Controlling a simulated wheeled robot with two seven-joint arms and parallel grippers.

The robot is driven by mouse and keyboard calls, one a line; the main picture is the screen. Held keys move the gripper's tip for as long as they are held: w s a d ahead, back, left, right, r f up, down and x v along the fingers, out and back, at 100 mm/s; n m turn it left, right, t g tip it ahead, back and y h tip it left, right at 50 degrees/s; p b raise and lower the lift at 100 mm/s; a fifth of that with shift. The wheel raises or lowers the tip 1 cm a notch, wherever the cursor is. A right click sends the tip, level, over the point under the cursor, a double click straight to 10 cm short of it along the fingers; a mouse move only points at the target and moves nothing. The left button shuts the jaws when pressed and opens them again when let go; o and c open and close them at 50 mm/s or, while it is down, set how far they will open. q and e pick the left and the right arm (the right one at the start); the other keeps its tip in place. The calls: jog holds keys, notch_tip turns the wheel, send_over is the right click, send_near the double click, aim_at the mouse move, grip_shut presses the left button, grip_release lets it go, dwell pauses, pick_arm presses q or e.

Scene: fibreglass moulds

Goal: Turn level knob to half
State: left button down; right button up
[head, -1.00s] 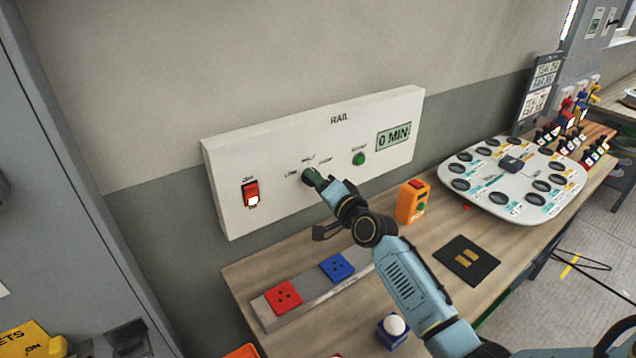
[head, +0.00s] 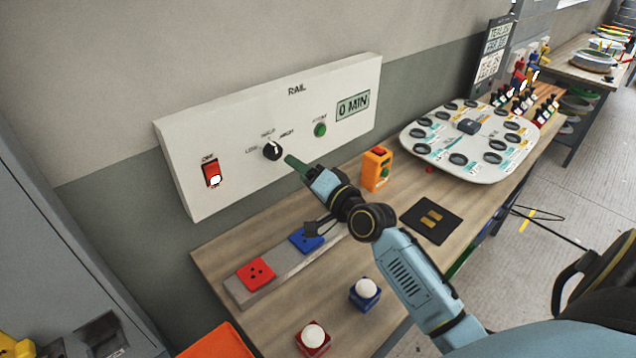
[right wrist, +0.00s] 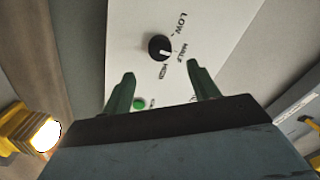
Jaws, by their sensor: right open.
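The level knob (head: 272,150) is a round black knob with a white mark, on the white RAIL panel (head: 235,128). LOW, HALF and HIGH are printed around it. In the right wrist view the knob (right wrist: 160,47) is fully uncovered. Its white mark there lies on the side towards HALF and HIGH, seemingly nearer HIGH; the exact setting is hard to read. My right gripper (head: 291,160) is just off the panel, to the right of and below the knob in the head view. In the right wrist view its green fingers (right wrist: 162,78) are apart with nothing between them. My left gripper is out of view.
The panel also has a red switch (head: 211,173), a green button (head: 320,129) and a 0 MIN display (head: 353,106). Below, the wooden bench (head: 350,285) holds an orange box (head: 377,170), red and blue blocks, push buttons and a white tray (head: 415,145).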

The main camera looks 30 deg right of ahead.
jog(key=s, duration=0.5)
jog(key=shift+d, duration=0.35)
